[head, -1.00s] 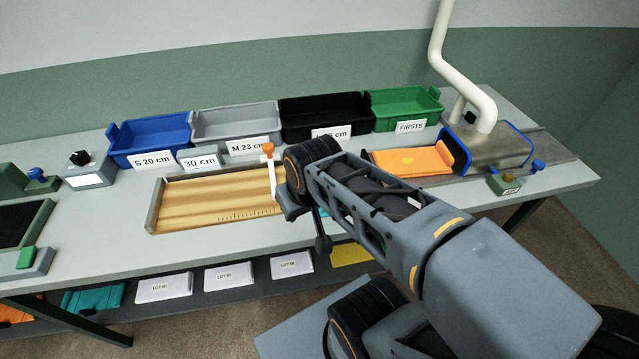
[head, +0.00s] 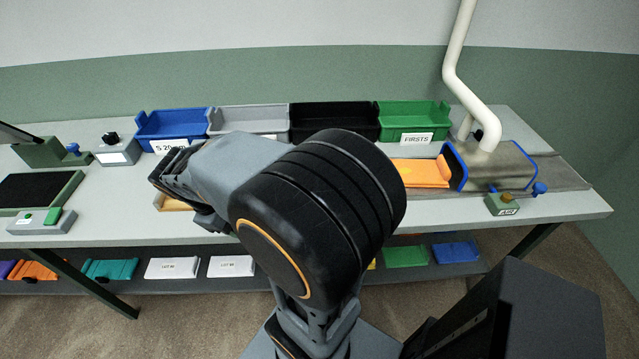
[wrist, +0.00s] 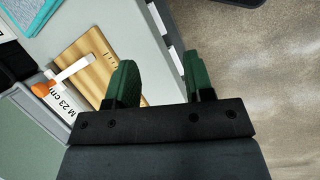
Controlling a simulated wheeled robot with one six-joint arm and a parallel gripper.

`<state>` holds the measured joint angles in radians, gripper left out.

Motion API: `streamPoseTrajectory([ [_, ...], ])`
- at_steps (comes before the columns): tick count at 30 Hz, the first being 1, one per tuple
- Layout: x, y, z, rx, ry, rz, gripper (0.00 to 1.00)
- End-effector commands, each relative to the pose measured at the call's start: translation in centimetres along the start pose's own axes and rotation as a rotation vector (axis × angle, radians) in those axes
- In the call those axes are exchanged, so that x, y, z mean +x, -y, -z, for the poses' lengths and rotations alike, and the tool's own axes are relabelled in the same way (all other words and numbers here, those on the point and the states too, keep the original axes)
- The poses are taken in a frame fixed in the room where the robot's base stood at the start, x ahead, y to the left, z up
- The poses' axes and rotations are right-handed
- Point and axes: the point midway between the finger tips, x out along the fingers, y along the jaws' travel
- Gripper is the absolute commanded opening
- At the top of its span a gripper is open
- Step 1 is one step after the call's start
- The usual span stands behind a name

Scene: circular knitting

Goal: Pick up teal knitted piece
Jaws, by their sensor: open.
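A flat teal piece with pale edging (wrist: 30,12) shows at the top left of the wrist view, cut off by the frame edge. In the head view my arm covers the middle of the bench, and I cannot make out this piece there. My gripper (wrist: 162,82) has two green fingers, set apart with nothing between them. It hangs by the front edge of the bench, beside the wooden measuring board (wrist: 88,62), and is apart from the teal piece.
Blue (head: 172,124), grey (head: 250,120), black (head: 335,118) and green (head: 413,117) bins line the back. An orange piece (head: 420,173) lies by the blue-edged machine (head: 500,165) at right. A white lever with an orange knob (wrist: 68,74) crosses the board.

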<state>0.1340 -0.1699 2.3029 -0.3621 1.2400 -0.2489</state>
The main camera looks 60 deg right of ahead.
Motion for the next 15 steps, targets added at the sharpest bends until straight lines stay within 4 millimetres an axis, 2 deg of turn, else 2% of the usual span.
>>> streamPoseTrajectory([
  [1, 0.8, -1.6, -0.3, -0.049, 0.116, -0.013, 0.48],
  [6, 2.6, -6.3, -1.5, -0.219, 0.458, -0.045, 0.48],
  [10, 3.4, -8.8, -2.0, -0.309, 0.645, -0.045, 0.48],
  [15, 4.2, -10.6, -2.6, -0.371, 0.779, -0.036, 0.48],
])
